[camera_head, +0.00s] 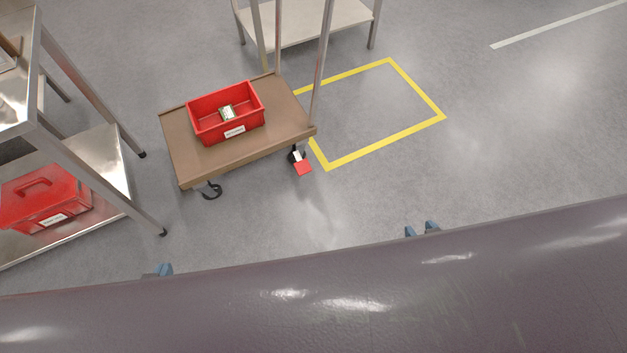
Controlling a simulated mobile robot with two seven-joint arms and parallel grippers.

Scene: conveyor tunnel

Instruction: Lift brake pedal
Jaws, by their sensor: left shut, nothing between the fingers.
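The brake pedal (303,167) is a small red plate at the caster below the front right corner of the brown trolley (215,166). It slopes down and outward from a white part by the wheel. My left gripper (164,270) shows only as blue fingertips at the lower left, below and left of the trolley. It is shut and empty. My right gripper (422,230) shows two blue fingertips with a gap between them, to the lower right of the pedal. It is open, with nothing visible between them. Neither gripper touches the pedal. Most of both grippers is hidden.
A red bin (226,113) with a small item stands on the trolley. A steel table (100,170) with a red box (40,203) on its lower shelf is at left. A yellow floor marking (386,140) lies at right. Floor between pedal and grippers is clear.

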